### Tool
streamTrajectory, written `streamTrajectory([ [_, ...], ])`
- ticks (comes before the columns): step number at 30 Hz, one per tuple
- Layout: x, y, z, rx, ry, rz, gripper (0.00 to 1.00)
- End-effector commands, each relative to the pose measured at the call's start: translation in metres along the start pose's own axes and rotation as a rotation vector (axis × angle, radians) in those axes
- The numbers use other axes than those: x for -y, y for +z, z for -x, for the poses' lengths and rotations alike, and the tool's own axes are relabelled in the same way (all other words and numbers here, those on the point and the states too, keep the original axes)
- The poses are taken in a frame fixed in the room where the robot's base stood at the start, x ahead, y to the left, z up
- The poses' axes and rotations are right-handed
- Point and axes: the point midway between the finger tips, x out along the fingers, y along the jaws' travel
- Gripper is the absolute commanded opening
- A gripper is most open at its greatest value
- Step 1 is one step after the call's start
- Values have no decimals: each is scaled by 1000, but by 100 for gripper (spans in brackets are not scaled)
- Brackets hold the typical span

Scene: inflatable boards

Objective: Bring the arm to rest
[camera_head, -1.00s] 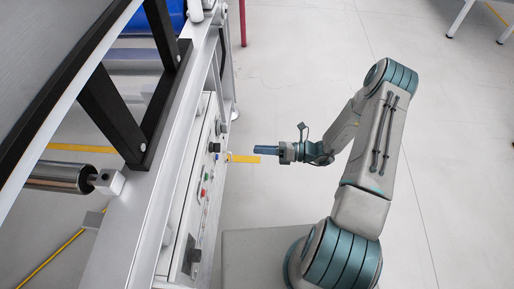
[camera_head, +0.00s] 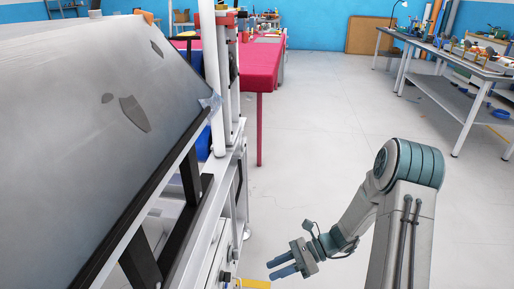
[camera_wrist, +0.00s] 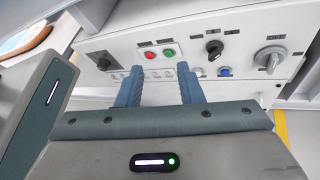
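My gripper (camera_head: 271,270) is at the lower middle of the head view, at the end of my bent arm. Its two blue fingers are apart with nothing between them. In the wrist view my gripper (camera_wrist: 160,78) is also open and empty, pointing toward a white control panel (camera_wrist: 205,50). The panel carries a green button (camera_wrist: 168,52), a red button, a blue button (camera_wrist: 224,71) and dark and grey rotary knobs. I cannot tell the exact gap between fingertips and panel, but no contact shows.
A machine with a sloping grey board (camera_head: 110,110) and metal frame fills the left. A pink-covered table (camera_head: 258,65) stands beyond it. A workbench (camera_head: 450,60) with tools is at the back right. The floor (camera_head: 335,110) between them is clear.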

Motion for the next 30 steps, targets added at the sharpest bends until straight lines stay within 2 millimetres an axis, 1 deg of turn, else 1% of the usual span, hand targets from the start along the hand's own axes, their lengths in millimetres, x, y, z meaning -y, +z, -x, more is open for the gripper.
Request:
streamTrajectory([
  [1,-12,22,10,-62,14,70,34],
  [6,-47,62,31,-254,72,287,34],
  [18,-127,149,89,-691,216,794,34],
  [30,-202,228,151,-1114,369,1267,34],
])
